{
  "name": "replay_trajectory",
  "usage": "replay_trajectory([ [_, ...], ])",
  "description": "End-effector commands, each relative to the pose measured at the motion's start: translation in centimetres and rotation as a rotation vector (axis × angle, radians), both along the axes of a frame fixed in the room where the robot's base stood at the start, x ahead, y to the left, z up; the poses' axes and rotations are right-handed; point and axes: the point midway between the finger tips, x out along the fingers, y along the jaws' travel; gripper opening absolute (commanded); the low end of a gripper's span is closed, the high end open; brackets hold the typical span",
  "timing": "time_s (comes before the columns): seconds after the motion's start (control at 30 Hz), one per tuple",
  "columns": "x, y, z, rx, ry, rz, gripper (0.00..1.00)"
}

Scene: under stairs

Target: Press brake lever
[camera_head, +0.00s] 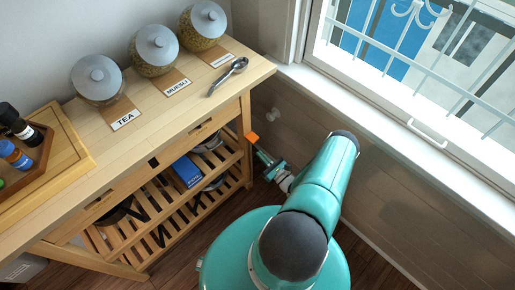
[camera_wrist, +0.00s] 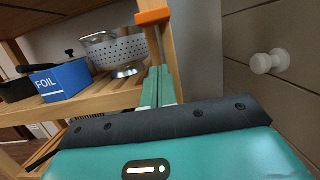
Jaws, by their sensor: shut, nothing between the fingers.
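A small orange piece, which looks like the brake lever (camera_head: 252,137), is at the right end of the wooden cart (camera_head: 247,125). In the wrist view the orange lever (camera_wrist: 154,16) is at the top, in front of the cart's wooden post. My gripper (camera_head: 260,153) is beside the cart's right end, close to the lever in the head view. In the wrist view my gripper (camera_wrist: 159,70) is shut and empty, with its fingertips below the lever. I cannot tell whether they touch it. My arm hides part of the floor and wall.
Jars (camera_head: 97,79) and a spoon (camera_head: 229,76) stand or lie on the cart top. A colander (camera_wrist: 115,50) and a blue foil box (camera_wrist: 63,81) are on its shelf. A white wall knob (camera_wrist: 269,62) sticks out to the right. The window wall bounds the right side.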

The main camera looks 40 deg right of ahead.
Motion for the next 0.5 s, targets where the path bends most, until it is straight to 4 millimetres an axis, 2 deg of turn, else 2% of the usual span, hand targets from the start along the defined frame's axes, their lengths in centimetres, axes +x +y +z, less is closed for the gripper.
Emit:
replay_trajectory([
  [0.2,-4.2,0.0,-1.1,0.002,0.001,-0.003,0.00],
  [0.33,-5.7,-0.1,-1.4,0.000,0.001,-0.002,0.00],
  [0.5,-6.2,-0.2,-1.5,0.000,0.000,0.000,0.00],
])
